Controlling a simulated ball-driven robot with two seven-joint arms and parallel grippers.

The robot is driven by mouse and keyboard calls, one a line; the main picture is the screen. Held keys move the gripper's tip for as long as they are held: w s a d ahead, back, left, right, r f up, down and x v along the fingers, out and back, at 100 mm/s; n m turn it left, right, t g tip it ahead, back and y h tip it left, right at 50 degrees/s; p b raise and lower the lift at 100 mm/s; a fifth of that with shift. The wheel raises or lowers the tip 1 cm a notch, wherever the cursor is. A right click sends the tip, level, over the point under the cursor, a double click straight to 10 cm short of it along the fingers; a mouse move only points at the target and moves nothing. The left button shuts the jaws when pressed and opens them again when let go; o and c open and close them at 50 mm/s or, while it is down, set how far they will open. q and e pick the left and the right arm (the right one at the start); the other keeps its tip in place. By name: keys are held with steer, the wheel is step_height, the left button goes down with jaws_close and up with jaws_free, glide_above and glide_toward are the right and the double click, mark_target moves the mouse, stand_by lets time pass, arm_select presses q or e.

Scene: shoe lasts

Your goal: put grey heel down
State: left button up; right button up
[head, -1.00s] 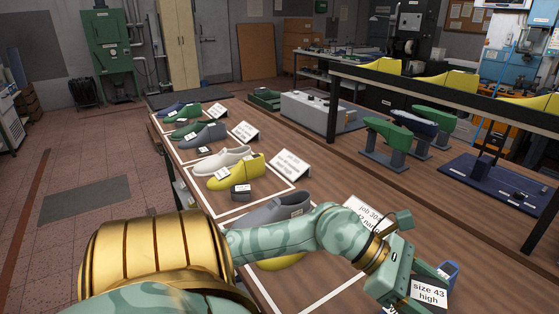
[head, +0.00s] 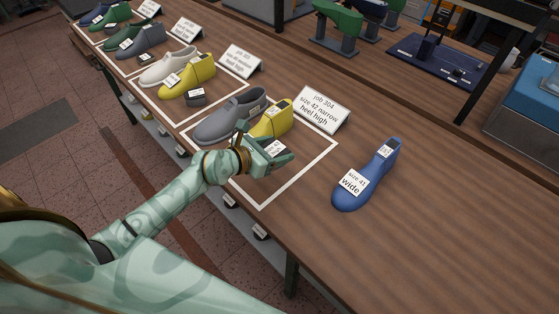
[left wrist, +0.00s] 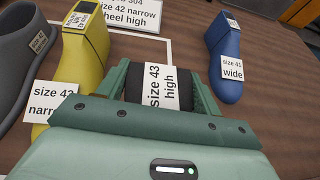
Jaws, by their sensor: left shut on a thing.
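My left gripper (head: 281,158) is shut on the grey heel (left wrist: 162,90), a dark block labelled "size 43 high" between its fingers in the left wrist view. In the head view the gripper is just in front of the yellow last (head: 272,120), over the white-outlined area; it largely hides the heel. I cannot tell whether the heel touches the table. The sign (head: 319,108) behind reads "job 304 size 42 narrow heel high". My right gripper is not in view.
Further left are more outlined areas with lasts, signs and a small dark heel (head: 195,97). The wooden table (head: 450,230) is clear at the front right.

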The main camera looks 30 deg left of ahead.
mark_target(280, 152)
arm_select(q)
steer(key=w+f+b, duration=0.1)
steer(key=f, duration=0.1)
steer(key=w+f+b, duration=0.1)
steer(key=w+f, duration=0.1)
steer(key=shift+a+f, duration=0.1)
steer(key=shift+f, duration=0.05)
steer(key=f, duration=0.1)
steer(key=f+b, duration=0.2)
steer(key=shift+w+f, duration=0.3)
steer(key=shift+f, duration=0.05)
steer(key=shift+r, duration=0.15)
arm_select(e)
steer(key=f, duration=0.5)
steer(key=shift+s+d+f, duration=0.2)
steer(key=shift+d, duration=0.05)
arm_select(q)
steer(key=o, duration=1)
steer(key=shift+o, duration=0.2)
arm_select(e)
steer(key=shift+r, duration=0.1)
